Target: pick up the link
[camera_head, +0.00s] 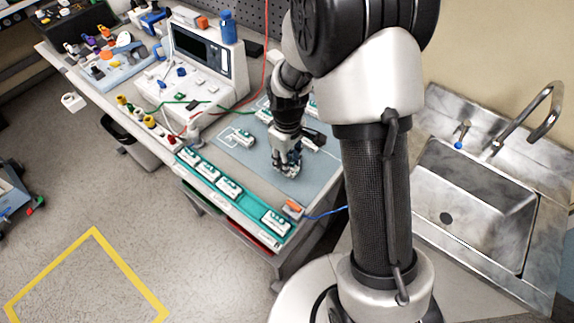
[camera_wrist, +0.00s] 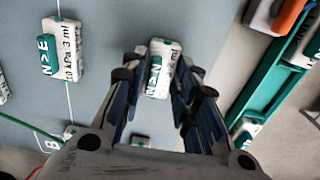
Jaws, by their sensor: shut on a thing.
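The link (camera_wrist: 163,62), a small white block with a green label and dark print, sits between the fingertips of my gripper (camera_wrist: 163,86) in the wrist view. The fingers are closed on its sides. In the head view my gripper (camera_head: 287,166) points down over the blue-grey mat (camera_head: 262,160) on the bench, and the link is mostly hidden by the fingers. I cannot tell whether the link touches the mat. A similar white-and-green block (camera_wrist: 63,50) lies to the left on the mat; it also shows in the head view (camera_head: 240,136).
A teal rail (camera_head: 252,209) with several white-and-green blocks runs along the bench's front edge. A white device with a screen (camera_head: 202,55) stands behind left, with red and green cables nearby. A steel sink (camera_head: 472,205) is at the right.

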